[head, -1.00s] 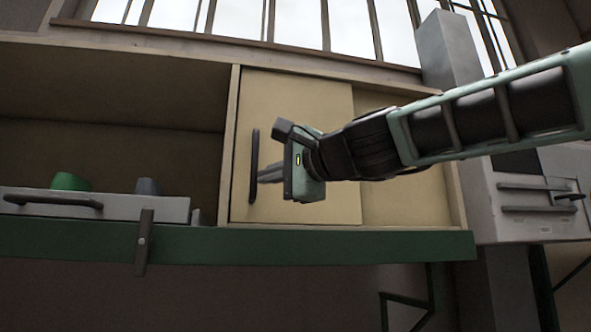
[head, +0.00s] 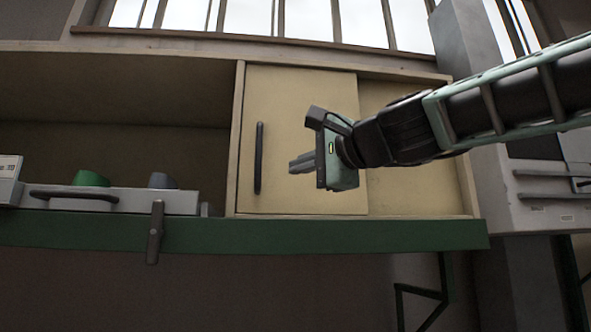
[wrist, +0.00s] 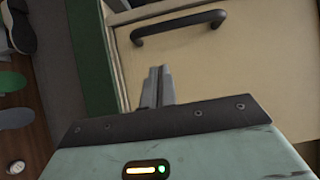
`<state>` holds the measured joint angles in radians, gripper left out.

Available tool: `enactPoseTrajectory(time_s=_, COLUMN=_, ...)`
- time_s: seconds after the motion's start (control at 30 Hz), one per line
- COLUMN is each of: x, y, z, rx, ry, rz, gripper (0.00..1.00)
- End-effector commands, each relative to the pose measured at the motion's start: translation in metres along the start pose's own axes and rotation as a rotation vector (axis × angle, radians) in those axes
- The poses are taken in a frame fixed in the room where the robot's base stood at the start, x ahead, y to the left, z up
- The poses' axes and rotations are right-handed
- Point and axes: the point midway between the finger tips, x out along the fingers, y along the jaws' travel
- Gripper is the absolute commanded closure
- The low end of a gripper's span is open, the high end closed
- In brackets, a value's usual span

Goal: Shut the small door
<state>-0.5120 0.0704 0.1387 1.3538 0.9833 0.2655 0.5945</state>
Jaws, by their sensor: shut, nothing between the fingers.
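The small door (head: 300,105) is a cream sliding panel with a dark upright bar handle (head: 259,158) near its left edge. The door's left edge meets the light wooden upright of the cabinet frame, with no gap that I can see. In the wrist view the door (wrist: 240,85) fills the right side, and its handle (wrist: 178,27) lies beyond the fingertips. My gripper (head: 291,165) is shut and empty. It is in front of the door, to the right of the handle and apart from it. The fingers also show in the wrist view (wrist: 157,72).
A second cream panel (head: 415,150) sits to the right, partly behind my arm. On the left is an open compartment with a grey drawer (head: 140,198), a green object (head: 91,178) and a grey one (head: 162,181). A green ledge (head: 330,234) runs below.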

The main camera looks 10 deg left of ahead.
Motion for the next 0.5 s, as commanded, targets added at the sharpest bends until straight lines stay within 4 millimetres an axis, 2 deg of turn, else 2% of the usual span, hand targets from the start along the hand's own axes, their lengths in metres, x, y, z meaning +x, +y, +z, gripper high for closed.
enactPoseTrajectory(time_s=0.3, x=-0.056, y=0.002, z=0.000, rx=-0.002, ry=0.003, rz=-0.005, gripper=1.00)
enactPoseTrajectory(time_s=0.5, x=-0.083, y=0.001, z=0.000, rx=-0.001, ry=0.002, rz=-0.003, gripper=1.00)
